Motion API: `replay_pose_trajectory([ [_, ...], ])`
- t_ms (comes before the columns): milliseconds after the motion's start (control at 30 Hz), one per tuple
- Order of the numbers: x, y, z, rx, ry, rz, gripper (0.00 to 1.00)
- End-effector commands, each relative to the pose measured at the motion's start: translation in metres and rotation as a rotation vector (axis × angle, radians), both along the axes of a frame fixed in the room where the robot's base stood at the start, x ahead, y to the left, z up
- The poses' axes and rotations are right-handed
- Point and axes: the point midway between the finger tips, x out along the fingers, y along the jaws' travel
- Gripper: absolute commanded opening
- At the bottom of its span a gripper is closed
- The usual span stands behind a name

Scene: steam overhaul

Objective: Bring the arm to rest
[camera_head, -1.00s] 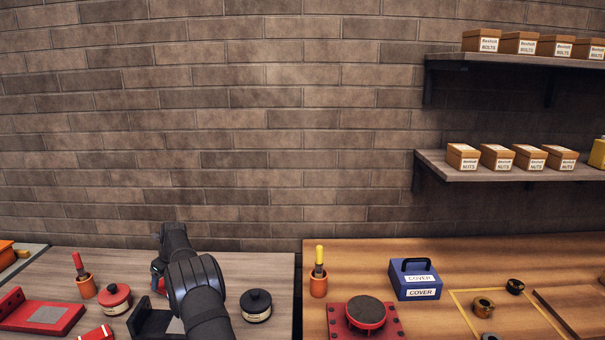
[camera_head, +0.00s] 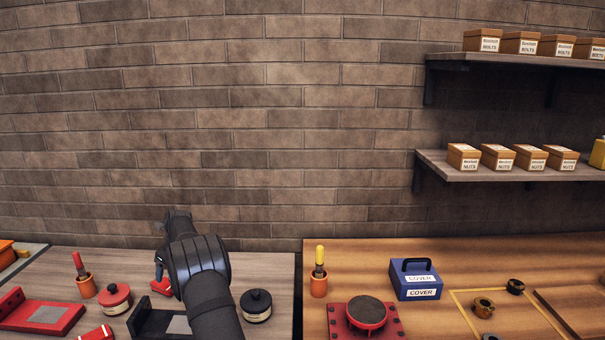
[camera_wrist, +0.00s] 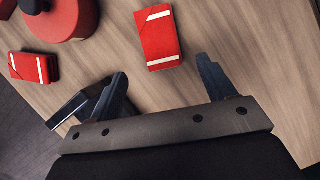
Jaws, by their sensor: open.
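My arm reaches over the left table (camera_head: 262,322) in the head view, and its links hide most of my gripper there. In the wrist view my gripper (camera_wrist: 165,88) is open, with its two dark fingers spread wide and nothing between them. A red block with white stripes (camera_wrist: 158,38) lies on the wooden top, beyond the fingertips and apart from them. A red part also shows beside my wrist in the head view (camera_head: 161,287).
A red round tin (camera_head: 115,299), a black tin (camera_head: 256,305), an orange brush pot (camera_head: 86,288) and a black fixture (camera_head: 150,322) stand close around my arm. A blue cover box (camera_head: 416,280) and a red flange (camera_head: 366,313) are on the right table.

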Motion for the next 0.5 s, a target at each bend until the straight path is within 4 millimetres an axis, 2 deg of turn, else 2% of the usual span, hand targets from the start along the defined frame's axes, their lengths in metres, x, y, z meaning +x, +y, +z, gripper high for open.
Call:
replay_pose_trajectory([
  [500,0.013,0.031,-0.083,0.001,-0.002,-0.001,0.76],
])
